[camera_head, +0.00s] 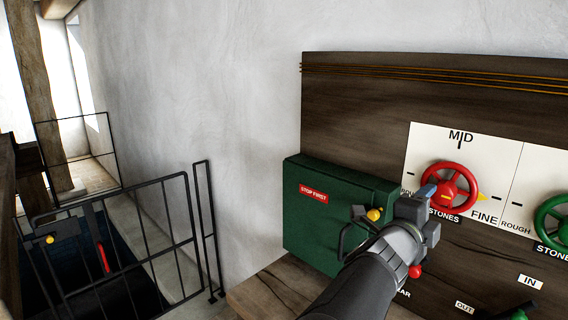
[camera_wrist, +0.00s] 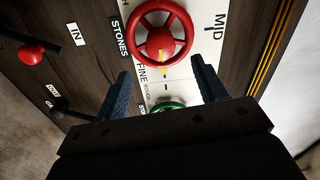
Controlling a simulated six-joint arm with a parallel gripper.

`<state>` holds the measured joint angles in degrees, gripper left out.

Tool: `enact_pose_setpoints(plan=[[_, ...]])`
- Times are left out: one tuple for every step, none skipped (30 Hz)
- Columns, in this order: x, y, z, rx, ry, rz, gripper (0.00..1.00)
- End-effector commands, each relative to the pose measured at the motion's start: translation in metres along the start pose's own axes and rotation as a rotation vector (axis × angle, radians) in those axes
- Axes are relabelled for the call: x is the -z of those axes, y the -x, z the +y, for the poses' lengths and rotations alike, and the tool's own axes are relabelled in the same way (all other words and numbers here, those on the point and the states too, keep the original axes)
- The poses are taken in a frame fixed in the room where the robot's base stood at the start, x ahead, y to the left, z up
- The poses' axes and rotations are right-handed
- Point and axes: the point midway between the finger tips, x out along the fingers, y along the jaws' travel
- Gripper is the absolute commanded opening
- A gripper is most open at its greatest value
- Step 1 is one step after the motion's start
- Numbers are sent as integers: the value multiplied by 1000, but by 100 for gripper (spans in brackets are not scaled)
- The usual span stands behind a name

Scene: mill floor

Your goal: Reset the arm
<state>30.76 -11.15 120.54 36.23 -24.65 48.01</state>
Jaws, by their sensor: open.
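My gripper (camera_head: 428,192) is in front of the wall panel, beside and partly over the left of the red handwheel (camera_head: 470,188). In the wrist view, my gripper (camera_wrist: 161,65) has its two blue fingers spread wide with nothing between them. The red handwheel (camera_wrist: 187,38) lies beyond the fingertips; its yellow pointer is on the FINE side. I cannot tell whether a finger touches it. A green handwheel (camera_wrist: 170,103) shows partly between the fingers, and at the right edge of the head view (camera_head: 540,222).
A red-knobbed lever (camera_wrist: 32,54) sits by the IN label. A black railing gate (camera_head: 120,250) stands at the left. A wooden ledge (camera_head: 265,292) runs below.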

Motion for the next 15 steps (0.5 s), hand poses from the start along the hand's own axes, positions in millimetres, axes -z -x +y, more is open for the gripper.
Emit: enact_pose_setpoints(plan=[[0,-7,1,-3,1,1,65],[0,-11,1,-2,1,1,65],[0,-17,1,-2,2,0,65],[0,-21,1,-2,1,1,65],[0,-24,1,-2,1,0,65],[0,-30,1,-2,2,0,65],[0,-34,1,-2,1,1,65],[0,-38,1,-2,1,1,65],[0,-44,1,-2,2,1,65],[0,-48,1,-1,1,1,65],[0,-52,1,-2,0,1,65],[0,-58,1,-2,1,0,65],[0,-62,1,-1,2,0,65],[0,-66,1,-2,1,0,65],[0,-72,1,-2,0,0,65]])
